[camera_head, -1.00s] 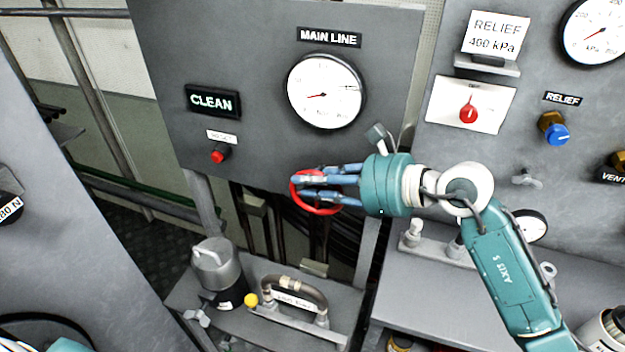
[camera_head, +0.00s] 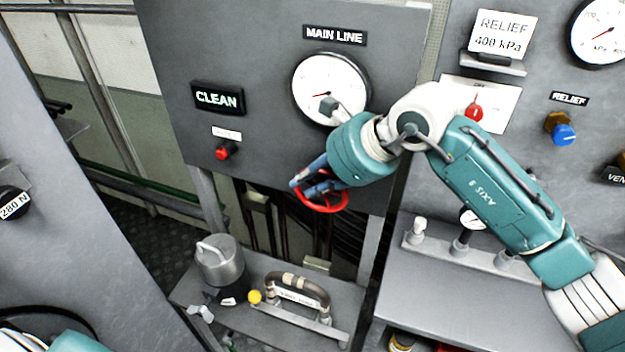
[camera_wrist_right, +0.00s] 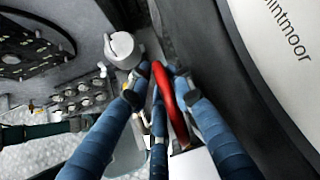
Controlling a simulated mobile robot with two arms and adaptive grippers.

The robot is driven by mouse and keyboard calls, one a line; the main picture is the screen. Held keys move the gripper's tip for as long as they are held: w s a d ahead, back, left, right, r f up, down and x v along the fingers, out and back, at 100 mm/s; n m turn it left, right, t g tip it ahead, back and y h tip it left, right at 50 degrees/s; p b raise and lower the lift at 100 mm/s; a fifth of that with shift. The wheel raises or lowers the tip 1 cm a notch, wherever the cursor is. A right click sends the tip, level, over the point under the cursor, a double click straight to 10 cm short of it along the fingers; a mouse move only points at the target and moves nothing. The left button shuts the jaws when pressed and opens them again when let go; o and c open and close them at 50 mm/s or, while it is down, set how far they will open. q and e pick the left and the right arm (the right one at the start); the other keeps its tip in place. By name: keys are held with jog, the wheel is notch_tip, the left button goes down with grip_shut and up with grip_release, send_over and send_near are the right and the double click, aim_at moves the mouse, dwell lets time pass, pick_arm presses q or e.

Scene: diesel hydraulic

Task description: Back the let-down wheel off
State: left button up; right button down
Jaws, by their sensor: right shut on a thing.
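The red let-down wheel (camera_head: 322,201) sits below the main line gauge, at the lower edge of the grey panel. My right gripper (camera_head: 308,184) reaches it from above and to the right, its blue fingers shut on the rim. In the right wrist view the red rim (camera_wrist_right: 171,104) runs between the fingertips of my right gripper (camera_wrist_right: 158,84). The far part of the wheel is hidden by the fingers. My left gripper does not show; only a bit of teal arm is at the lower left.
The main line gauge (camera_head: 330,90) is partly behind my right arm. A CLEAN sign (camera_head: 217,98) and a red button (camera_head: 222,153) are on the panel. A relief panel is at right.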

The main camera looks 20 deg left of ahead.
dwell(0.3)
jog(key=c, duration=1.7)
grip_release()
jog(key=shift+s+a, duration=0.1)
jog(key=v, duration=1.2)
jog(key=shift+o, duration=0.6)
